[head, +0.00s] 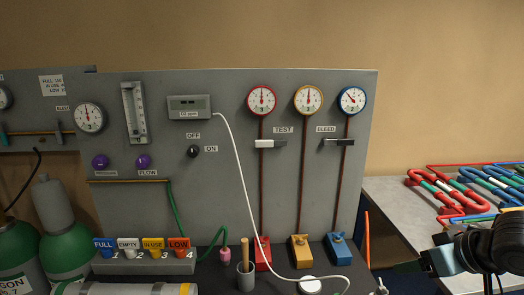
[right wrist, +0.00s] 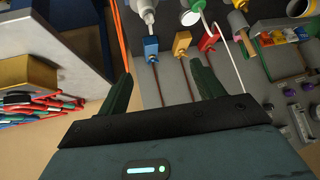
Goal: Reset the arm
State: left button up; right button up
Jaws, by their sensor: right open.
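My right gripper (head: 435,258) shows at the lower right of the head view, in front of the table with the coloured tubes. In the right wrist view its two dark green fingers (right wrist: 160,82) are spread apart, with nothing between them. The panel and its blocks show beyond the fingers. My left gripper is in neither view.
A grey panel (head: 225,150) carries gauges, a TEST lever (head: 266,144) and a BLEED lever (head: 338,142). Red, yellow (head: 301,250) and blue blocks stand below it. Coloured tubes (head: 450,195) lie on the right table (head: 388,205). Green cylinders (head: 62,235) stand at left.

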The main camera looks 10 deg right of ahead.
jog(key=s+a+f, duration=0.2)
jog(key=s+f, duration=0.1)
jog(key=f, duration=0.5)
jog(key=s+a+f, duration=0.2)
jog(key=s+f, duration=0.1)
jog(key=f, duration=0.6)
jog(key=s+a+f, duration=0.2)
jog(key=s+f, duration=0.1)
jog(key=f, duration=0.5)
jog(key=s+a+f, duration=0.6)
jog(key=s, duration=0.2)
jog(key=s+a+f+p, duration=0.1)
jog(key=s+a+f, duration=0.4)
jog(key=s+a, duration=0.2)
jog(key=shift+s+f+n+t, duration=0.4)
jog(key=shift+s, duration=0.55)
